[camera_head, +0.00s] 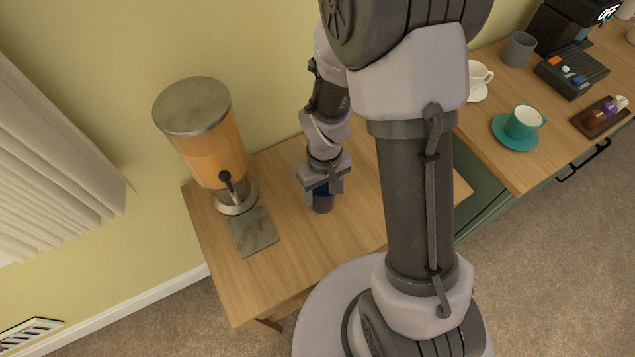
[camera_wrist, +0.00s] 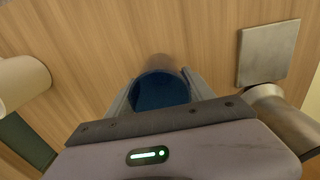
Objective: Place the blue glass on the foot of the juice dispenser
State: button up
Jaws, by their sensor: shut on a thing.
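The blue glass (camera_head: 323,204) is upright between the fingers of my gripper (camera_head: 320,188), over the wooden table. In the wrist view the blue glass (camera_wrist: 160,88) sits between both fingers of my gripper (camera_wrist: 158,98), its open mouth facing the camera. I cannot tell whether its bottom touches the table. The juice dispenser (camera_head: 212,147), with orange juice and a black tap, stands left of my gripper. Its foot, a flat grey square plate (camera_head: 253,232), lies bare below the tap. The foot also shows in the wrist view (camera_wrist: 267,53), apart from the glass.
The wooden table (camera_head: 290,252) is clear between the glass and the foot. A second counter at right holds a teal cup (camera_head: 522,122) on a saucer, a white cup (camera_head: 479,74), a grey mug (camera_head: 518,48) and a black machine (camera_head: 570,70).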

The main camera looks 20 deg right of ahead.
jog(key=shift+r, duration=0.1)
jog(key=shift+s+d, duration=0.1)
jog(key=o, duration=1.6)
jog(key=shift+c, duration=0.2)
